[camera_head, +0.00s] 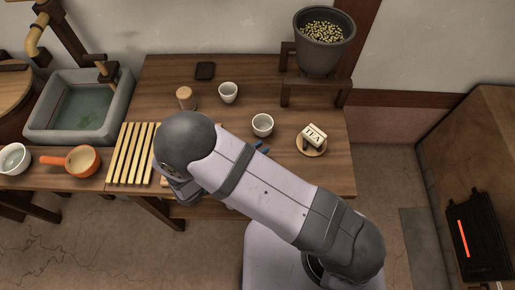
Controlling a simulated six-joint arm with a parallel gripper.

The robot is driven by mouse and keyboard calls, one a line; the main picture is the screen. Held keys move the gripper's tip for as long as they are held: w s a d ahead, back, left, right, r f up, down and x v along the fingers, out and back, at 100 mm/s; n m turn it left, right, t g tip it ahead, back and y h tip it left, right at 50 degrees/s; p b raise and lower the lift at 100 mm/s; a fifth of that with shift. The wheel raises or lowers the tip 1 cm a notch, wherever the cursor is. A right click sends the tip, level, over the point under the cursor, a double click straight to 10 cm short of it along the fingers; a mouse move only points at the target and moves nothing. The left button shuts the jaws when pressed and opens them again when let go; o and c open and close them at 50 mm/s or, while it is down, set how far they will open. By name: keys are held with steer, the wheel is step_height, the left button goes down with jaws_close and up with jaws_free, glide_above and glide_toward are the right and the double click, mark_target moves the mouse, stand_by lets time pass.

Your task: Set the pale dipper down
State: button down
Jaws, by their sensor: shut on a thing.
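My gripper (178,190) shows only in part, low beside the dark round wrist joint, over the front of the table near the slatted rack. Its fingertips are hidden under my arm. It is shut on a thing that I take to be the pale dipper. I cannot make out the dipper itself, nor whether it touches anything below. The slatted pale rack (126,160) lies at the table's left side, partly covered by my wrist. The wooden table (200,128) runs beneath my arm.
Two white cups (228,92) (263,125), a tan cylinder (185,98), a dark block (205,71) and a saucer (311,152) with a TEA box (315,136) stand on the table. Left are a stone basin (80,119), an orange pan (83,160) and a pale bowl (14,158).

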steer(key=shift+f, duration=0.15)
steer(key=c, duration=1.7)
jaws_free()
steer(key=shift+c, duration=0.2)
steer(key=shift+r, duration=0.2)
steer(key=b+v, duration=0.2)
steer(key=v, duration=1)
steer(key=shift+d+r, duration=0.1)
